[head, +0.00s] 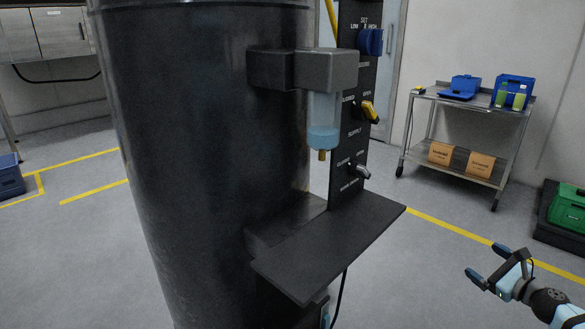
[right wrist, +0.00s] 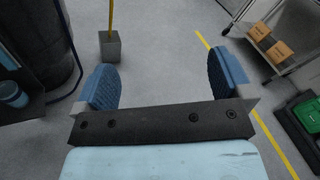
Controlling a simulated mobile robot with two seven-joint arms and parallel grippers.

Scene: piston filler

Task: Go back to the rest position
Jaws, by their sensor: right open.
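My right gripper (head: 487,264) is at the lower right of the head view, apart from the filler and over the floor. In the right wrist view its two blue-padded fingers (right wrist: 165,85) are spread with nothing between them. My left gripper is not in view. The piston filler has a large black cylinder (head: 205,150), a clear vessel with blue liquid (head: 323,135), and a dark shelf (head: 335,245) that is empty. Its panel carries a blue knob (head: 370,42), a yellow-handled valve (head: 369,111) and a grey-handled valve (head: 358,170).
A metal cart (head: 459,162) at the right holds blue bins, green-filled containers and cardboard boxes. A green crate (head: 568,207) sits at the right edge. In the right wrist view, a grey block with a yellow pole (right wrist: 109,47) stands on the floor. Open floor surrounds my right gripper.

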